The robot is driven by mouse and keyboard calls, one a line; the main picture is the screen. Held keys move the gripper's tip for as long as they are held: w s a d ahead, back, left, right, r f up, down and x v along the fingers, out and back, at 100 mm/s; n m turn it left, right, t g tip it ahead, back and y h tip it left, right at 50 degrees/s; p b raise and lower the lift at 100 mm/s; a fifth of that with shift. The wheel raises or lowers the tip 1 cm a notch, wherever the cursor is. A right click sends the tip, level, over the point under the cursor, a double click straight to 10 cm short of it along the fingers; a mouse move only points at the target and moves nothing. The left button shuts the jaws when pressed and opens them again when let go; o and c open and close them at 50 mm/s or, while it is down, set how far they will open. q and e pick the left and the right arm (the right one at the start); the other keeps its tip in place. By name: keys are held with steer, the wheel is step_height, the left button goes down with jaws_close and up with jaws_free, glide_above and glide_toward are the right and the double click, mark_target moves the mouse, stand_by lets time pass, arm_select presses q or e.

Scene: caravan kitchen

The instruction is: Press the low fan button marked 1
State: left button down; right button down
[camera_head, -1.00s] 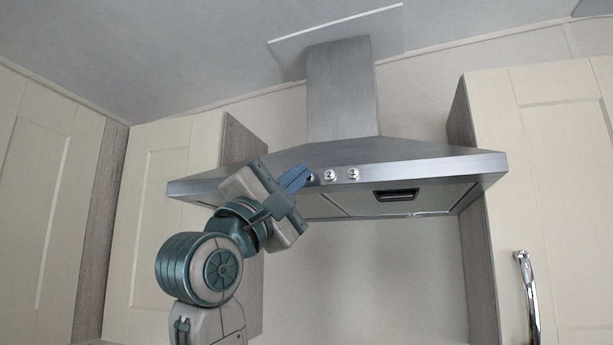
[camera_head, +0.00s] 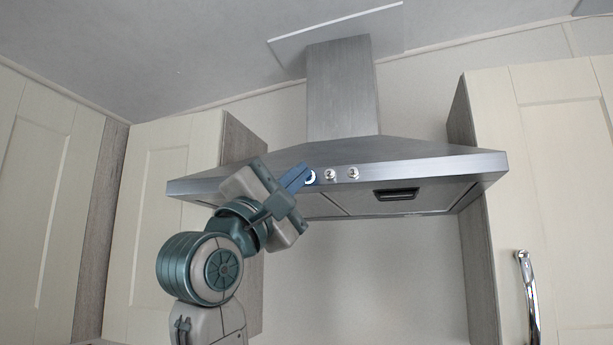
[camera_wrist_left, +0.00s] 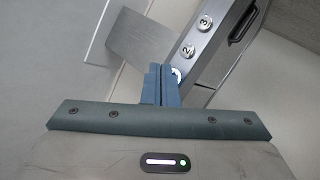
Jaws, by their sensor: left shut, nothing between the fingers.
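The range hood (camera_head: 420,165) is a grey metal canopy with a row of round buttons on its front edge. The leftmost button (camera_head: 311,178) is partly covered by my left gripper (camera_head: 306,172), and a light ring shows around it. In the left wrist view this button (camera_wrist_left: 176,74) is a pale rim beside the blue fingertips; its mark is hidden. Buttons 2 (camera_head: 330,175) and 3 (camera_head: 353,173) are to its right. My left gripper is shut and empty, its tips at the leftmost button. I cannot tell how far the button is pressed. My right gripper is not in view.
Cream cupboards stand at the left (camera_head: 165,220) and right (camera_head: 560,180) of the hood. The right one has a chrome handle (camera_head: 528,290). A dark recessed fitting (camera_head: 396,194) is under the hood. The wall below the hood is clear.

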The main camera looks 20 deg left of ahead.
arm_select(q)
steer(key=shift+s, duration=0.1)
steer(key=s, duration=0.6)
steer(key=shift+b, duration=0.4)
steer(key=shift+a, duration=0.1)
